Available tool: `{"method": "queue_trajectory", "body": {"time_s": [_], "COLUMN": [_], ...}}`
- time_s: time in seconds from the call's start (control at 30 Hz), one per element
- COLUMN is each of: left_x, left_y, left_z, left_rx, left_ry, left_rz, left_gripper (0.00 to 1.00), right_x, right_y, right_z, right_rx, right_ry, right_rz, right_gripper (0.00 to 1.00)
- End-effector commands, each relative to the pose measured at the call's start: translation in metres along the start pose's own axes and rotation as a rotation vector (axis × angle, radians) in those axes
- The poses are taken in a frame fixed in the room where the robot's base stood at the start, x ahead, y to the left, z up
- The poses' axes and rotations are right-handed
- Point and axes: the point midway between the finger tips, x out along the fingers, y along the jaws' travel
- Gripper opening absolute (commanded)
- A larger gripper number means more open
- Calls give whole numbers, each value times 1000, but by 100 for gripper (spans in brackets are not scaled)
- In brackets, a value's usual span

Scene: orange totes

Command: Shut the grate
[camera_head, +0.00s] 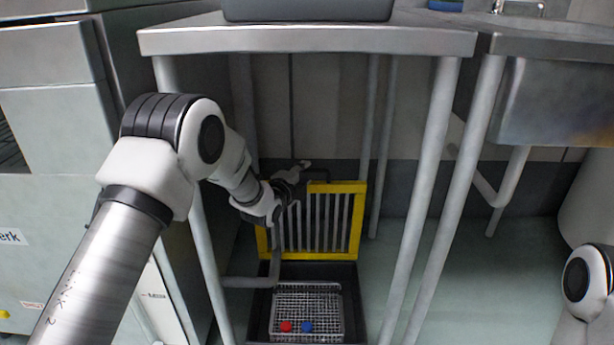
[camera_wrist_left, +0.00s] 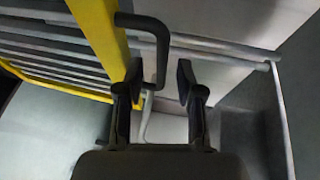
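The grate (camera_head: 348,187) has a yellow frame with grey bars. It stands raised, near upright, at the back of a dark floor opening under the steel table. In the left wrist view its yellow frame (camera_wrist_left: 98,38) and bars fill the upper left. A black bent handle (camera_wrist_left: 160,35) sticks out from the frame. My left gripper (camera_wrist_left: 157,85) is open, its two dark fingers apart. The handle's lower end shows between or just beyond the fingertips; contact cannot be told. In the head view this gripper (camera_head: 298,172) is at the grate's top left. My right gripper is not in view.
A wire basket (camera_head: 337,290) with a red piece (camera_head: 286,326) and a blue piece (camera_head: 307,326) sits in the opening. Steel table legs (camera_head: 425,190) stand on both sides, under the tabletop (camera_head: 300,40). A sink unit (camera_head: 555,100) is at the right, with clear floor (camera_head: 490,270) below.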

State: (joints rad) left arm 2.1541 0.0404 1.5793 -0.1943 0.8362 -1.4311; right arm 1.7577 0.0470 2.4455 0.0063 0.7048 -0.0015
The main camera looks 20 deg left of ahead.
Motion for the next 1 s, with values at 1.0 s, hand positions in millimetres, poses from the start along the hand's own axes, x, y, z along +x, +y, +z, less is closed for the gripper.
{"method": "queue_trajectory", "body": {"time_s": [1.0], "left_x": [30], "left_y": [-1], "left_z": [4], "left_rx": [0], "left_ry": [0], "left_rz": [1], "left_gripper": [0], "right_x": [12], "right_y": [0], "right_z": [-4], "right_rx": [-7], "right_ry": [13], "right_rz": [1], "right_gripper": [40]}}
